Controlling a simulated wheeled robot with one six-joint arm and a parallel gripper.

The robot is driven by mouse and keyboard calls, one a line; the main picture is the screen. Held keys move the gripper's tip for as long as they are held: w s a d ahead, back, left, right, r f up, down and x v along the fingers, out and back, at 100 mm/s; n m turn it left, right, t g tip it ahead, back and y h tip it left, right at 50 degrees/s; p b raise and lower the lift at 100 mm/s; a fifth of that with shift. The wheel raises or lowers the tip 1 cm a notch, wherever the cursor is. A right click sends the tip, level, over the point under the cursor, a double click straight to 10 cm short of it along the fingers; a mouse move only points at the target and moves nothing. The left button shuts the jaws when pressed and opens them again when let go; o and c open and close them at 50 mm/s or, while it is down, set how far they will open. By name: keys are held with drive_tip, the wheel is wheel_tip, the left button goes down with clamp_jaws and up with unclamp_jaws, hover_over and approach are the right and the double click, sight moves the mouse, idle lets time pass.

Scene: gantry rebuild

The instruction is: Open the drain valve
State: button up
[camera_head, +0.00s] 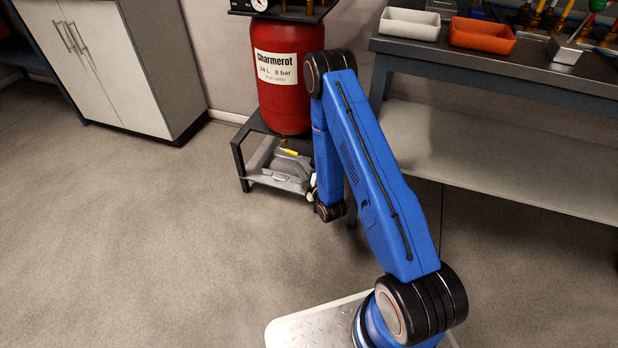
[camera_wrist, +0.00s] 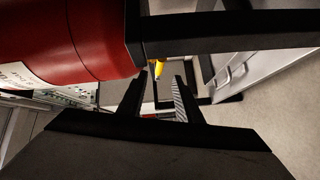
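The drain valve shows as a small yellow lever (camera_head: 289,152) under the red tank (camera_head: 288,105), which is labelled "Charmerot". In the wrist view the yellow lever (camera_wrist: 159,69) points down beside the lower end of the red tank (camera_wrist: 75,45). My gripper (camera_wrist: 161,77) is open, its two dark fingers apart. In that view the lever appears in the gap between the fingertips; I cannot tell whether it is between them in depth, and no contact is visible. In the head view my blue arm hides most of the gripper. The valve body is hard to make out.
The tank stands on a dark metal stand (camera_head: 241,162) with a grey pan (camera_head: 273,181) low beneath it. A workbench (camera_head: 410,47) with a white bin (camera_head: 410,24) and an orange bin (camera_head: 482,37) is at right. A white cabinet (camera_head: 105,65) is at left. Open floor lies in front.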

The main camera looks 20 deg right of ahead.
drive_tip(key=s+d, duration=0.1)
drive_tip(key=s, duration=0.6)
drive_tip(key=shift+r, duration=0.15)
drive_tip(key=shift+d, duration=0.1)
drive_tip(key=shift+c, duration=0.6)
